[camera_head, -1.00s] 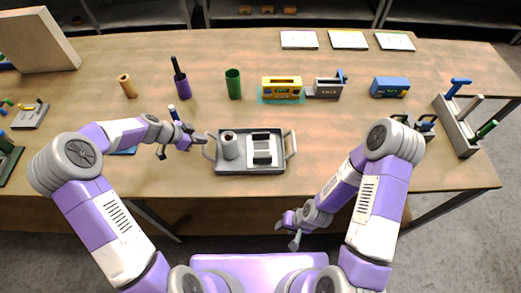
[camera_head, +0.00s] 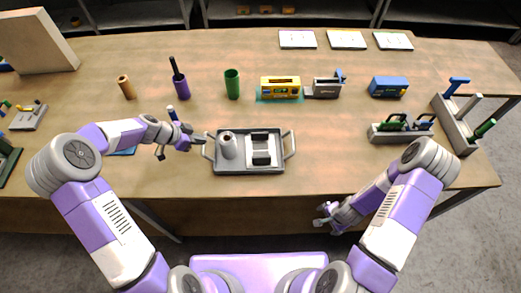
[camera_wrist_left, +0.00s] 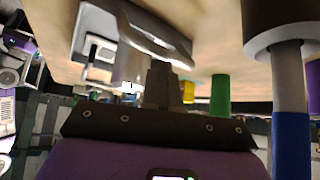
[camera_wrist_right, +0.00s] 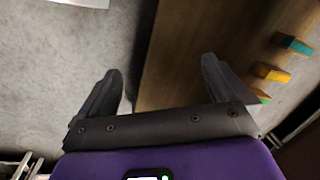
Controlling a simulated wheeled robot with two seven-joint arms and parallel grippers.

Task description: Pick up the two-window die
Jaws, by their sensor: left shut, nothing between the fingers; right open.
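I cannot tell which thing is the two-window die. A grey holder (camera_head: 388,137) at the right of the table carries small green and blue upright pieces (camera_head: 398,122); their windows are too small to make out. My left gripper (camera_head: 204,139) is shut and empty beside the left handle of the grey tray (camera_head: 247,170). Its closed fingers also show in the left wrist view (camera_wrist_left: 163,72). My right gripper (camera_head: 323,213) is open and empty, off the table's front edge, and well apart from the holder. Its spread fingers show in the right wrist view (camera_wrist_right: 160,75).
The tray holds a grey cylinder (camera_head: 228,149) and a white and black device. A rack (camera_head: 454,124) with blue, pale and green handles stands far right. A yellow box (camera_head: 280,88), green cup (camera_head: 232,84) and blue box (camera_head: 388,86) stand behind.

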